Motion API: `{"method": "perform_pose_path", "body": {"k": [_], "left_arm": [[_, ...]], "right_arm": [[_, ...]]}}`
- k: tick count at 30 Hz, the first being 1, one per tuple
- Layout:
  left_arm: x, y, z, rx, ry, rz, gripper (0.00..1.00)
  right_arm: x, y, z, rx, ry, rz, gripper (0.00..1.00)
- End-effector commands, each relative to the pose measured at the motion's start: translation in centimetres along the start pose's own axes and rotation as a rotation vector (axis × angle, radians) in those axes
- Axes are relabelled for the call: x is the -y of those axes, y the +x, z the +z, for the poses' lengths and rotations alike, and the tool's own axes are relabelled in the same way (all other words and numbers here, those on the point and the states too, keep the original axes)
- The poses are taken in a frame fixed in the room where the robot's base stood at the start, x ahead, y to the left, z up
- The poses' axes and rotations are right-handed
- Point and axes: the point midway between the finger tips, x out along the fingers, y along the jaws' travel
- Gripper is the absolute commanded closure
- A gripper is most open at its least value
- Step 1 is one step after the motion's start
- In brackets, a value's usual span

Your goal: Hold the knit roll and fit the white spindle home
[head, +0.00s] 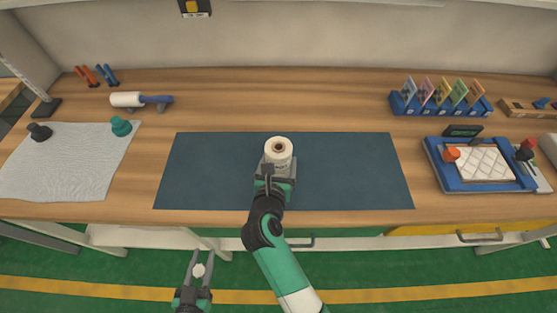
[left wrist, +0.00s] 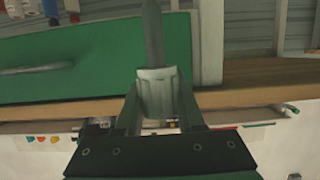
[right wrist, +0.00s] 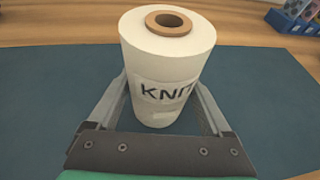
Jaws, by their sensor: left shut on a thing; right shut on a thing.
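The white knit roll (head: 279,152) stands upright at the middle of the dark blue mat. Its brown core opening faces up, and its "KNIT" label shows in the right wrist view (right wrist: 168,70). My right gripper (head: 273,178) is shut on the roll's lower part, one finger on each side. The white spindle (head: 198,270) is in my left gripper (head: 198,272), in front of the bench's front edge and apart from the roll. In the left wrist view the spindle (left wrist: 156,92) has a pale body between the fingers and a grey shaft pointing away from the gripper.
The mat (head: 350,175) is otherwise bare. A grey cloth (head: 62,165) with a black knob and a teal knob lies at left. A lint roller (head: 140,101) lies behind it. A blue tray (head: 478,185) and a blue card rack (head: 440,108) stand at right.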

Motion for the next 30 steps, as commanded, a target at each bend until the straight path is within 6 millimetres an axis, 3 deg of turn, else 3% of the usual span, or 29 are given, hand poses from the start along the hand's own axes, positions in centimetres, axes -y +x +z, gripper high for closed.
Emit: {"method": "perform_pose_path", "body": {"k": [8, 9, 12, 23, 30], "left_arm": [[0.0, 0.0, -0.1, -0.001, 0.0, 0.0, 1.0], [0.0, 0.0, -0.1, -0.001, 0.0, 0.0, 1.0], [0.0, 0.0, -0.1, -0.001, 0.0, 0.0, 1.0], [0.0, 0.0, -0.1, -0.001, 0.0, 0.0, 1.0], [0.0, 0.0, -0.1, -0.001, 0.0, 0.0, 1.0]], "right_arm": [[0.0, 0.0, 0.0, 0.0, 0.0, 0.0, 0.66], [0.0, 0.0, 0.0, 0.0, 0.0, 0.0, 0.15], [0.0, 0.0, 0.0, 0.0, 0.0, 0.0, 0.0], [-0.1, -0.8, 0.0, 0.001, 0.0, 0.001, 0.0], [-0.1, -5.4, -0.1, 0.001, 0.002, 0.004, 0.0]]}}
